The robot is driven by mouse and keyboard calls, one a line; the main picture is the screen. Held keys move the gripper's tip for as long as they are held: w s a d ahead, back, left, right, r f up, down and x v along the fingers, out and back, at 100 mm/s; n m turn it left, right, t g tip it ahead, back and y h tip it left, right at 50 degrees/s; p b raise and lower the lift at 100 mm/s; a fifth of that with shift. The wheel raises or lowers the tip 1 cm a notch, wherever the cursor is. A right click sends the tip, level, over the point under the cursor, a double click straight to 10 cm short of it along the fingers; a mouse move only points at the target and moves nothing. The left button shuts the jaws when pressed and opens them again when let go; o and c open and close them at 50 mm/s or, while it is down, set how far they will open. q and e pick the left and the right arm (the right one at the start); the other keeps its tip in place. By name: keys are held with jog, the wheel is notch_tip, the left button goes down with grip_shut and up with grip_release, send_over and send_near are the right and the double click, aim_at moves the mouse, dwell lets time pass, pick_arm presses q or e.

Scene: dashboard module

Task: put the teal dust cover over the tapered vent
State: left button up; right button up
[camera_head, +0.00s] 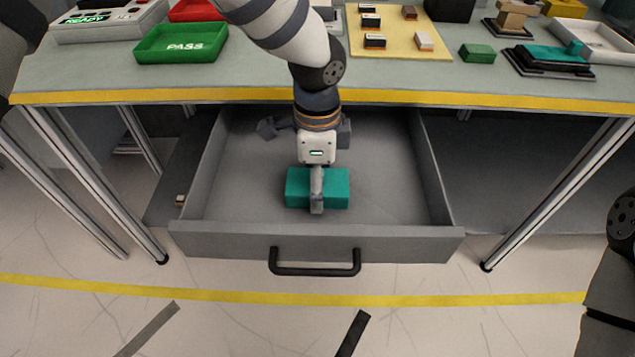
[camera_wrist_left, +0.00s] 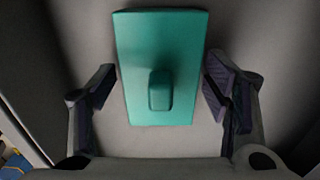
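The teal dust cover (camera_head: 336,190) lies in the open drawer. In the left wrist view the cover (camera_wrist_left: 160,40) is a flat-topped block with a small raised knob in the middle. My left gripper (camera_head: 316,188) reaches down over it in the drawer. In the left wrist view its two fingers stand apart, one on each side of the cover, with a gap visible at each side. Only the near finger shows in the head view. A tan piece on a black base (camera_head: 514,17) stands at the back right of the bench; I cannot tell if it is the tapered vent.
The grey drawer (camera_head: 200,236) has walls around my left gripper. The bench edge (camera_head: 410,98) overhangs behind it. On the bench are a green PASS tray (camera_head: 182,43), a yellow board (camera_head: 390,46), a green block (camera_head: 477,53) and a teal piece on a black base (camera_head: 548,56).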

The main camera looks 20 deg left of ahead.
pick_arm(q)
jog(key=c, duration=0.7)
jog(key=shift+c, duration=0.2)
